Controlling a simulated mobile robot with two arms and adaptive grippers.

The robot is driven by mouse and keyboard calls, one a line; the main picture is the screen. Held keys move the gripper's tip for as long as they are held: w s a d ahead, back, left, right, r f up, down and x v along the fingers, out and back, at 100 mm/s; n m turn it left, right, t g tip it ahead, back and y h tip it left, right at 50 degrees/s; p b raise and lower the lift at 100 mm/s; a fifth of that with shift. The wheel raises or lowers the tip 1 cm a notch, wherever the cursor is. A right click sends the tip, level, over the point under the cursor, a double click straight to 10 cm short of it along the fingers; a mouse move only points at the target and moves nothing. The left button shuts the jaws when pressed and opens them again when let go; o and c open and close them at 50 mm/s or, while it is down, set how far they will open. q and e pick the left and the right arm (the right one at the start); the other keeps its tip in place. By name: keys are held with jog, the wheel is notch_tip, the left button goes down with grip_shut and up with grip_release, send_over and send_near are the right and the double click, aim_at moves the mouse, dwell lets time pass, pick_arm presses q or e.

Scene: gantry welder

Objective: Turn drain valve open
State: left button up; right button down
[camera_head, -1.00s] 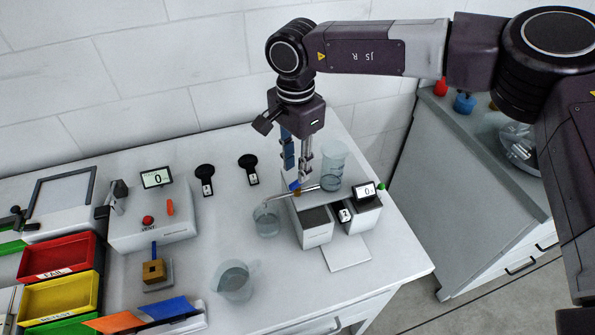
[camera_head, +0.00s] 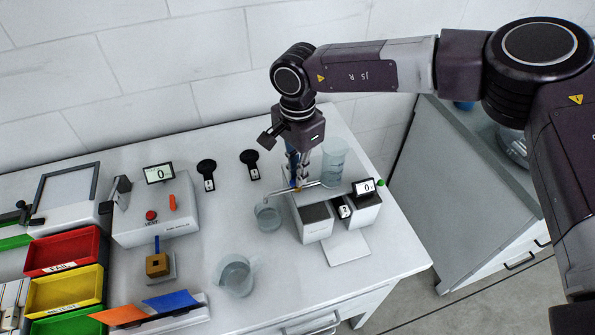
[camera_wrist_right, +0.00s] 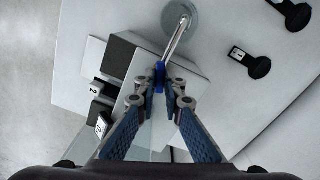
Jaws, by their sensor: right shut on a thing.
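The drain valve sits on a thin metal spout pipe (camera_head: 283,192) at the foot of a clear cylinder (camera_head: 334,165), on a white box stand. Its blue handle (camera_wrist_right: 159,76) shows in the right wrist view between the fingertips. My right gripper (camera_head: 297,181) reaches down from above and is shut on this handle. In the right wrist view the gripper (camera_wrist_right: 165,88) has both blue-padded fingers converging on it. The fingers mostly hide the valve in the head view. The spout's end is over a small beaker (camera_head: 268,217). My left gripper is not in view.
A larger beaker (camera_head: 236,274) stands near the front of the bench. Two black tags (camera_head: 207,174) lie behind. A white instrument (camera_head: 155,215) and coloured bins (camera_head: 62,250) fill the left. The bench's right front corner is clear.

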jog(key=shift+f+b, duration=0.15)
jog(key=shift+b, duration=0.35)
jog(key=m+b, duration=0.2)
jog(key=b, duration=0.1)
jog(key=shift+f+m, duration=0.1)
jog(key=shift+m, duration=0.3)
jog(key=shift+r+m+b, duration=0.2)
jog(key=shift+m+b, duration=0.6)
jog(key=shift+r, duration=0.1)
jog(key=c, duration=2)
grip_release()
jog(key=shift+c, duration=0.2)
notch_tip(320, 180, up, 12)
